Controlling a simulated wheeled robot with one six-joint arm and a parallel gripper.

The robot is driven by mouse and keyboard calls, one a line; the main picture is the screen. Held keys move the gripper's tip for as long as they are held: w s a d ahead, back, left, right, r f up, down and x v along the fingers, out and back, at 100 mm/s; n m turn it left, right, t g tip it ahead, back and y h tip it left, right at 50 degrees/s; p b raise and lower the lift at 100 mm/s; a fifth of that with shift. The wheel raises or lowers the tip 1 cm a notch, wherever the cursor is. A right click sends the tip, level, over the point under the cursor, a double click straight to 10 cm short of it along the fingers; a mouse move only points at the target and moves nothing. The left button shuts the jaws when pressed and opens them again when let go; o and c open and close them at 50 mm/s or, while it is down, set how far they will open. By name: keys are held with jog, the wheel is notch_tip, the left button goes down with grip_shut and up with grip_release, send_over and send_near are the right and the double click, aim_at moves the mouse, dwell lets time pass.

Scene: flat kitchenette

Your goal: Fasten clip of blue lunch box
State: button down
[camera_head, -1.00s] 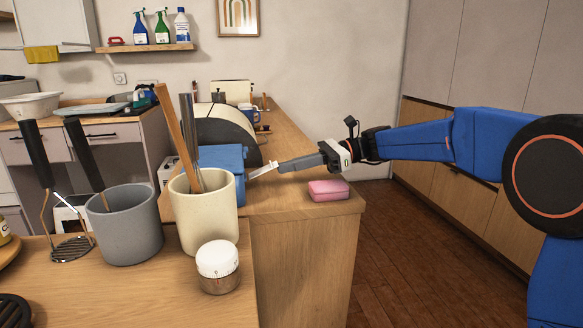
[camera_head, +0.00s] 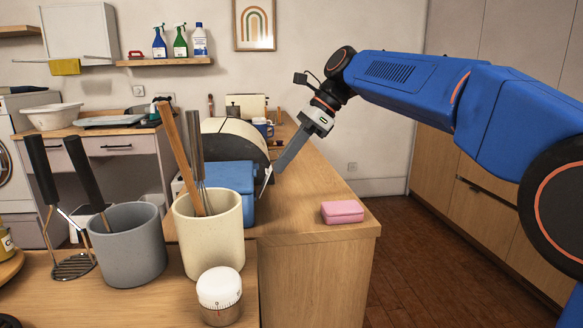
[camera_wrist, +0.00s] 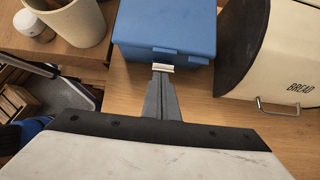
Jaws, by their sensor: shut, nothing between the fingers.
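The blue lunch box (camera_head: 236,178) stands on the wooden counter, partly hidden behind the cream utensil pot in the head view. In the wrist view the lunch box (camera_wrist: 165,22) is at the top with its lid down. A small blue tab (camera_wrist: 164,50) shows on its near edge; whether this clip is fastened I cannot tell. My gripper (camera_head: 266,178) slants down to the box's right side, fingers together and empty. In the wrist view my gripper's pale fingertips (camera_wrist: 163,68) are at the box's near side, just below the tab; contact is unclear.
The cream bread bin (camera_wrist: 285,50) stands close beside the box. The cream utensil pot (camera_head: 208,235) and a grey pot (camera_head: 127,248) stand in front, with a white timer (camera_head: 219,290). A pink block (camera_head: 342,212) lies near the counter's right edge. The counter between is clear.

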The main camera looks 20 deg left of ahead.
jog(key=shift+s+a+r+h, duration=0.3)
jog(key=shift+s+a+r, duration=0.15)
jog(key=shift+a, duration=0.25)
jog(key=shift+r, duration=0.1)
jog(key=shift+r, duration=0.65)
jog(key=v, duration=1.2)
jog(key=shift+s+d, duration=0.1)
jog(key=shift+s, duration=0.05)
